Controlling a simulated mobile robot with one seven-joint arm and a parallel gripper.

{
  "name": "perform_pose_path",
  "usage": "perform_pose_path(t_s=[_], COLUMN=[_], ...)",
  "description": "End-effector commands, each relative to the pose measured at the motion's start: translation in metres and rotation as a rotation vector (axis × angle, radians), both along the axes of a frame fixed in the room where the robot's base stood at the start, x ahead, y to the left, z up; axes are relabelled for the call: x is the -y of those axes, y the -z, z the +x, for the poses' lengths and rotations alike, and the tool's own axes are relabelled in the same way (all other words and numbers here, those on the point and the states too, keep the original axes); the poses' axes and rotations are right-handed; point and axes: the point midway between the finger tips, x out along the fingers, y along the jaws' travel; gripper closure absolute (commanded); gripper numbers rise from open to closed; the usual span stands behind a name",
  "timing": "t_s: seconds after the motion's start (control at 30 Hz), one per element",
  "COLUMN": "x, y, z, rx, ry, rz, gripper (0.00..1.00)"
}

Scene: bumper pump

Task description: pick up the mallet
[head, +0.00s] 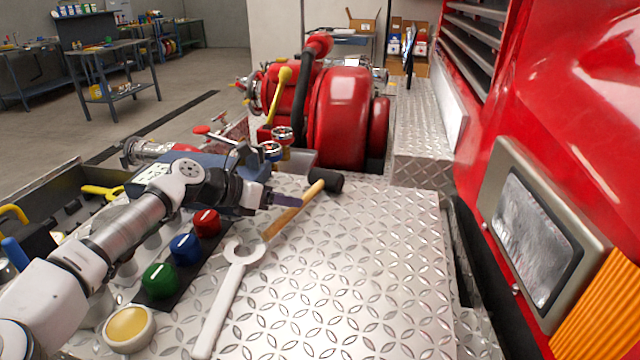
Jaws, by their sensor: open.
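The mallet (290,212) lies on the diamond-plate deck (350,260), with a light wooden handle and a black head (326,180) at its far right end. The handle slants from the head down toward the lower left. My gripper (290,200) is open at the handle's upper left side. Its fingers overlap the handle's edge in this view. I cannot tell whether they touch it or stand above it. The far finger is mostly hidden.
A white wrench (222,305) lies just below the handle's lower end. Red (206,222), blue (185,248) and green (159,280) knobs stand to the left. A red pump (340,115) stands behind the mallet. The deck's right part is clear, bordered by the red truck body (570,120).

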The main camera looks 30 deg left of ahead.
Motion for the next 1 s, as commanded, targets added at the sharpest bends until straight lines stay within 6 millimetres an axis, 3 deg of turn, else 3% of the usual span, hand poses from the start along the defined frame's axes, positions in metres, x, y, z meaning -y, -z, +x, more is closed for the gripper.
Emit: perform_pose_path(t_s=[0.2, 0.5, 0.9, 1.0], x=[0.016, 0.018, 0.018, 0.018], y=[0.013, 0.016, 0.016, 0.015], z=[0.023, 0.026, 0.025, 0.026], rx=[0.000, 0.000, 0.001, 0.001], ry=[0.002, 0.001, 0.002, 0.002], rz=[0.000, -0.001, 0.000, -0.001], gripper=[0.44, 0.45, 0.97, 1.00])
